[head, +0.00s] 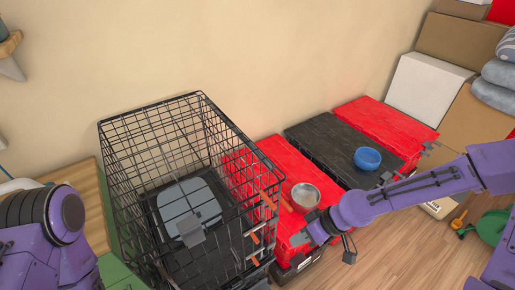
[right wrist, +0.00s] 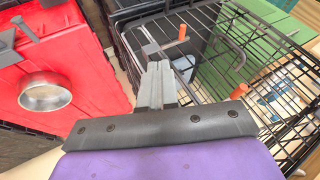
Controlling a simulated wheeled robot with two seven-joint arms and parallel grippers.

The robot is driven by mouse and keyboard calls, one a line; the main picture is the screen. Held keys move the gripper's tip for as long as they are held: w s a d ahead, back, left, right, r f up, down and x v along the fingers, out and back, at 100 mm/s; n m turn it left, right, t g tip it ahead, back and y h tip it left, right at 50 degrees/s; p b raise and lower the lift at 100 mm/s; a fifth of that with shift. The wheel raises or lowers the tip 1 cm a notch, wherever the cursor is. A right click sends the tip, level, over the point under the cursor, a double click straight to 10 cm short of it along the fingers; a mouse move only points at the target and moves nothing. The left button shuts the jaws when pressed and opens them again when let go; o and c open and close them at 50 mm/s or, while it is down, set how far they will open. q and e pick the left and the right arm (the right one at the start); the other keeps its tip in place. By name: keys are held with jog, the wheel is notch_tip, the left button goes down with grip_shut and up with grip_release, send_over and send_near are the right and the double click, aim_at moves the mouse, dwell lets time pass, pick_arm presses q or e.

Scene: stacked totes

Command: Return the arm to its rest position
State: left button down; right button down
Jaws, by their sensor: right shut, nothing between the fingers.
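My right arm reaches in from the right in the head view, and its gripper (head: 299,239) hangs low over the front part of the near red tote (head: 264,159), just below a metal bowl (head: 305,196). In the right wrist view the gripper's grey fingers (right wrist: 157,84) are together with nothing between them. They point toward the black wire crate (right wrist: 212,110); whether they touch it I cannot tell. The metal bowl (right wrist: 45,91) is apart from them at the left. My left arm shows at the lower left of the head view, but its gripper is out of view.
The wire crate (head: 128,180) stands left of the red tote, with a grey item (head: 188,205) inside and orange latches (head: 267,200) in front. A blue bowl (head: 367,158) sits on a black tote (head: 325,148). Boxes (head: 425,88) are stacked at right; wooden floor (head: 385,250) lies in front.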

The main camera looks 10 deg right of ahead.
jog(key=s+f+m+h+b, duration=0.25)
jog(key=s+f+m, duration=0.35)
jog(key=f, duration=0.5)
jog(key=s+d+f+m+t+h+b, duration=0.1)
jog(key=s+d+f+m+h+b, duration=0.1)
jog(key=s+d+f+m+h, duration=0.4)
jog(key=s+d+f+h, duration=0.1)
jog(key=s+d+f, duration=0.2)
jog(key=s+d, duration=0.2)
jog(key=shift+f+b, duration=0.25)
jog(key=shift+b, duration=0.1)
jog(key=shift+w+a, duration=0.1)
jog(key=shift+w, duration=0.05)
